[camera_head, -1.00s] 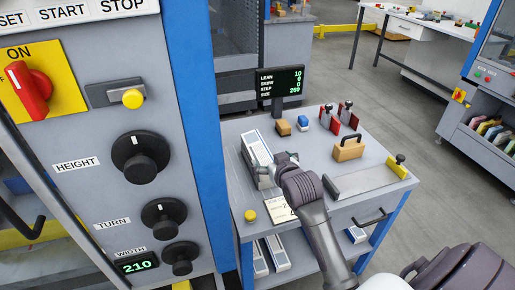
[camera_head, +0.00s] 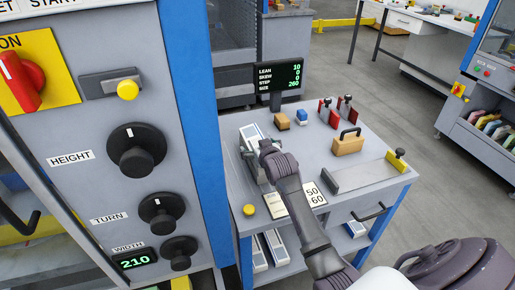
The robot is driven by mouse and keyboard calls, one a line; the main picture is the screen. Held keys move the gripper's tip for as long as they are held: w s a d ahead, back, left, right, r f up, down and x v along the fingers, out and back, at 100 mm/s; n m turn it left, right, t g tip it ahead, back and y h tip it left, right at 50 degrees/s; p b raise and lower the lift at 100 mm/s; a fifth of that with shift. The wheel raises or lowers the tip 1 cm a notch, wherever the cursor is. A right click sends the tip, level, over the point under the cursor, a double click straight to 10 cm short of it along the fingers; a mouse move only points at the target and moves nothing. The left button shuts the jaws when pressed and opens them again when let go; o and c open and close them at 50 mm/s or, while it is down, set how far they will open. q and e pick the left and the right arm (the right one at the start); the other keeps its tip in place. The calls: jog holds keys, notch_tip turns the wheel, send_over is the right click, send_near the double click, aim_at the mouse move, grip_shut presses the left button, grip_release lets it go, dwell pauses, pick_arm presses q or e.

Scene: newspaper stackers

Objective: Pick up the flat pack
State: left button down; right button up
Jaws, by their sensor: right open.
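A long white pack with a blue stripe (camera_head: 251,132) lies on the grey bench top (camera_head: 310,168) at its left side. I take it as the flat pack, though I cannot tell for sure. Its near part is hidden behind my right gripper and wrist. My right gripper (camera_head: 253,160) is open, low over the bench at the near part of this pack; I cannot tell whether it touches it. My left gripper is not in view.
A control panel (camera_head: 120,200) with knobs stands close on the left. The bench holds a display (camera_head: 278,76), red clamps (camera_head: 326,110), a wooden block with handle (camera_head: 348,143), a number card (camera_head: 312,194) and a yellow button (camera_head: 249,210). More white packs (camera_head: 277,249) lie on the shelf below.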

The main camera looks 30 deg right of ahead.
jog(key=c, duration=1.6)
jog(key=shift+r, duration=0.1)
jog(key=shift+r, duration=0.5)
jog(key=r, duration=0.3)
jog(key=shift+s+d+r, duration=0.25)
jog(key=shift+r, duration=0.05)
jog(key=s+d+r, duration=0.1)
jog(key=s+r, duration=0.1)
jog(key=s, duration=0.1)
jog(key=s+d+r, duration=0.2)
jog(key=s, duration=0.1)
jog(key=s+d+r+p, duration=0.1)
jog(key=s+d+r, duration=0.1)
jog(key=s, duration=0.1)
jog(key=shift+s+d+r, duration=0.15)
jog(key=shift+s+d, duration=0.05)
jog(key=shift+s, duration=0.1)
